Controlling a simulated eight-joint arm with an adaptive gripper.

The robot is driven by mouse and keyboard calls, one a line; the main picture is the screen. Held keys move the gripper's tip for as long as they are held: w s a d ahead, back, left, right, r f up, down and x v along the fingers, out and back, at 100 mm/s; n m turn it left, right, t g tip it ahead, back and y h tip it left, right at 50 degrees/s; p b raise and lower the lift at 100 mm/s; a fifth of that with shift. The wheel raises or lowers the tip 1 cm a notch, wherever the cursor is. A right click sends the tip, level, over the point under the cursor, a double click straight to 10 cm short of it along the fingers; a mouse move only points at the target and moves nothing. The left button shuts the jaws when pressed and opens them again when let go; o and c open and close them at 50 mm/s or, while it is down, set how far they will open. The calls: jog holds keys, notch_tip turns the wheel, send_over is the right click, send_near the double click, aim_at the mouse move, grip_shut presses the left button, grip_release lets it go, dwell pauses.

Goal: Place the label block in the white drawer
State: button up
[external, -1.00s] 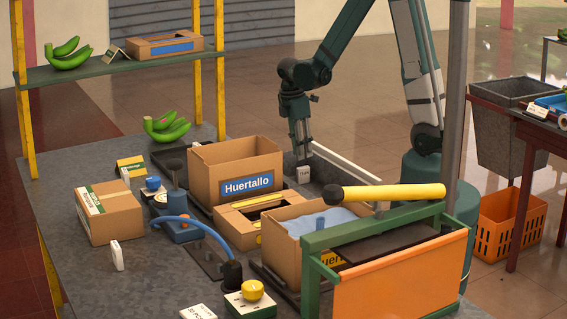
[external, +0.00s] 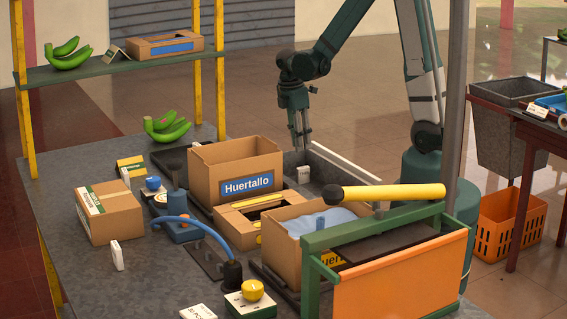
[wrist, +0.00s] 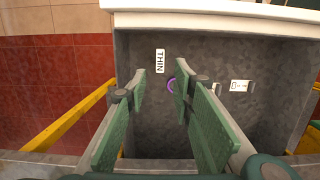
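The white drawer (external: 345,163) is pulled out behind the cardboard boxes, with a white front edge and grey inside. The wrist view looks down into it, with its white edge (wrist: 220,22) at the top. A small white label block (external: 303,173) stands at the drawer's near left part in the external view. In the wrist view, a white block with dark marks (wrist: 241,86) is on the grey floor, right of the fingers. My gripper (external: 302,148) is above the drawer, pointing down. Its fingers (wrist: 160,88) are apart with nothing held between them.
The Huertallo box (external: 235,172) stands left of the drawer. A yellow roller (external: 390,193) and green frame stand at the right.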

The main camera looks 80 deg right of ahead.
jog(key=shift+a+r, duration=0.1)
jog(key=s+a+r+m+t, duration=0.3)
jog(key=a+r+m+t, duration=0.1)
jog(key=a+r, duration=0.6)
jog(key=s+a+r+m+t+y, duration=0.1)
jog(key=s+a+r+m+t, duration=0.2)
jog(key=a+r, duration=0.8)
jog(key=shift+s+a+m+t, duration=0.35)
jog(key=shift+a+m+t, duration=0.5)
jog(key=shift+a, duration=1.5)
jog(key=shift+c, duration=0.2)
